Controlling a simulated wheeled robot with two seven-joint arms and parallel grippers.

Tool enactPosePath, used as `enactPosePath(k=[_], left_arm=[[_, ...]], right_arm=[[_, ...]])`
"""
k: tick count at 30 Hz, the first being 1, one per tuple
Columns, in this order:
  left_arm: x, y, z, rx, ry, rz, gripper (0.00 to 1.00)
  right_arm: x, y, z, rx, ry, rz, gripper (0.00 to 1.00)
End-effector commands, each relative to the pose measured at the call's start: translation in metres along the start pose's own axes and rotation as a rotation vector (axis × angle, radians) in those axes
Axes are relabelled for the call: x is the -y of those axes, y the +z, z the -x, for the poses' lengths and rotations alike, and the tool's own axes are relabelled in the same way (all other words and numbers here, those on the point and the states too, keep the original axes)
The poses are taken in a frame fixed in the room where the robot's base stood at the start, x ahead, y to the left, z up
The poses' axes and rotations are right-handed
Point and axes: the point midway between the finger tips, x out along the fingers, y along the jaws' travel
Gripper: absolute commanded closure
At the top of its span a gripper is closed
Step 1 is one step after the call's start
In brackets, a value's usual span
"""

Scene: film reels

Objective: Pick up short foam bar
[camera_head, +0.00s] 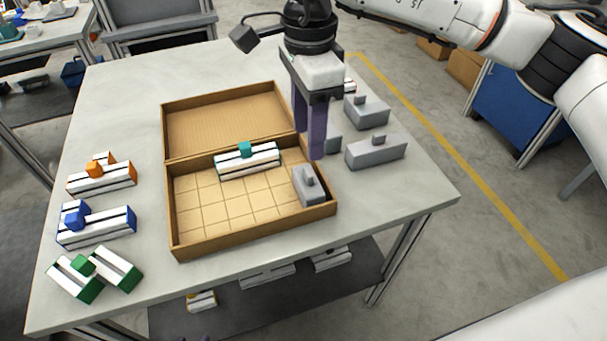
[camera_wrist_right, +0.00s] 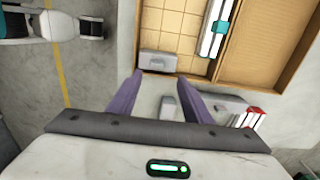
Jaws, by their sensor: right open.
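My right gripper (camera_head: 309,150) has purple fingers pointing down beside the right wall of the cardboard box (camera_head: 250,236). It is open and empty. In the right wrist view the gripper (camera_wrist_right: 158,85) has a small grey foam piece (camera_wrist_right: 168,106) in the gap between its fingers, below them. Grey foam bars with knobs stand on the table to the right, one nearer (camera_head: 375,152) and one farther (camera_head: 367,111). Another grey foam piece (camera_head: 309,186) lies in the box's right end.
A white reel box with a teal knob (camera_head: 247,161) lies in the box. Orange (camera_head: 101,177), blue (camera_head: 96,226) and green (camera_head: 95,273) sets stand at the table's left. A red-and-white item (camera_wrist_right: 250,118) is behind the gripper. The near right table top is clear.

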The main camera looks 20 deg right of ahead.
Motion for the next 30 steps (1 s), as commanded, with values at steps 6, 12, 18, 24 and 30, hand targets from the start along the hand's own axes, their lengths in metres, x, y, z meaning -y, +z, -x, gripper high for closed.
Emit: enactPosePath(k=[6,12,18,24,30], left_arm=[[-0.003,0.019,0.005,0.038,0.004,0.006,0.69],[-0.004,0.015,0.009,0.037,0.004,0.008,0.69],[-0.003,0.009,0.01,0.028,0.003,0.009,0.69],[-0.001,0.003,0.007,0.016,0.0,0.007,0.69],[0.0,0.004,0.007,0.016,-0.001,0.007,0.69]], right_arm=[[-0.001,0.0,-0.032,0.001,0.003,0.0,0.55],[-0.003,0.0,-0.055,0.002,0.004,0.0,0.55],[-0.002,0.0,-0.082,0.002,0.002,0.0,0.55],[-0.002,0.0,-0.087,0.003,0.001,0.0,0.55],[-0.002,0.0,-0.087,0.003,0.001,0.0,0.73]])
